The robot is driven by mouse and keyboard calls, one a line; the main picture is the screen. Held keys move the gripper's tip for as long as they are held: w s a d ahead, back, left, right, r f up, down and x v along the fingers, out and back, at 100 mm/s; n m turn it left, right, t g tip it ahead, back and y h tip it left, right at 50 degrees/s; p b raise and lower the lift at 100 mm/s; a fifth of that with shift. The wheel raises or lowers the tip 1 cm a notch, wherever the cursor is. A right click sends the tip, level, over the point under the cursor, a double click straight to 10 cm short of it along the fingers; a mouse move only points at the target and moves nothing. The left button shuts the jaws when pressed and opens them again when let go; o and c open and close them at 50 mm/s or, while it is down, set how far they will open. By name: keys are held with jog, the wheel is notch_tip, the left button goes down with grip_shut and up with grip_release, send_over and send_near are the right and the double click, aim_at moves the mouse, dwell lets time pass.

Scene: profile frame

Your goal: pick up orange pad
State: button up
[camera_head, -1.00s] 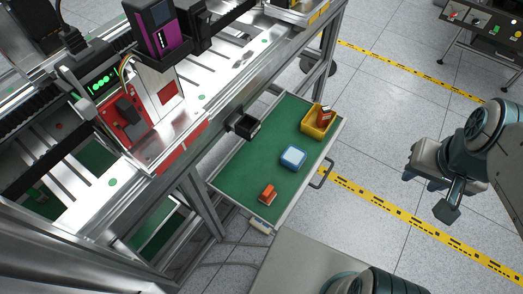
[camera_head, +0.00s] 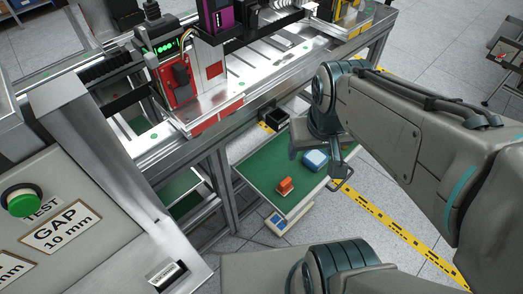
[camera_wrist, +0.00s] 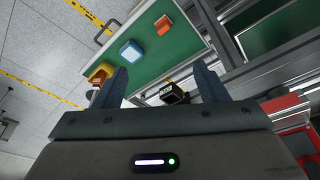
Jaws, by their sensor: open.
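The orange pad (camera_head: 285,186) is a small orange block lying on the green drawer surface (camera_head: 257,172), near its front left part. In the wrist view the orange pad (camera_wrist: 164,25) lies near the top, beyond the fingertips. My gripper (camera_wrist: 162,80) is open and empty, with its two dark fingers apart and well short of the pad. In the head view my wrist is above the right part of the drawer and hides some of it.
A blue and white box (camera_head: 315,160) lies right of the pad. A yellow bin (camera_wrist: 100,73) is partly behind a finger. A black open box (camera_head: 275,122) sits at the drawer's back. A metal machine frame (camera_head: 222,190) rises at the left.

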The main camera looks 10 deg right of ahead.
jog(key=w+f+n+g+h+b, duration=0.15)
jog(key=w+f+n+b, duration=0.5)
jog(key=f+n, duration=0.65)
jog(key=n+g+y+b, duration=0.1)
jog(key=n+y+b, duration=0.1)
jog(key=n, duration=1)
send_near(286, 181)
jog(key=shift+h, duration=0.25)
jog(key=f+b, duration=0.2)
jog(key=f, duration=0.2)
jog(key=f+b, duration=0.1)
jog(key=f, duration=0.3)
jog(key=f+b, duration=0.2)
jog(key=f, duration=0.2)
jog(key=shift+w+a+f+b, duration=0.1)
jog(key=shift+a+f+b, duration=0.2)
jog(key=shift+f+b, duration=0.05)
jog(key=shift+r, duration=0.1)
jog(key=c, duration=1.1)
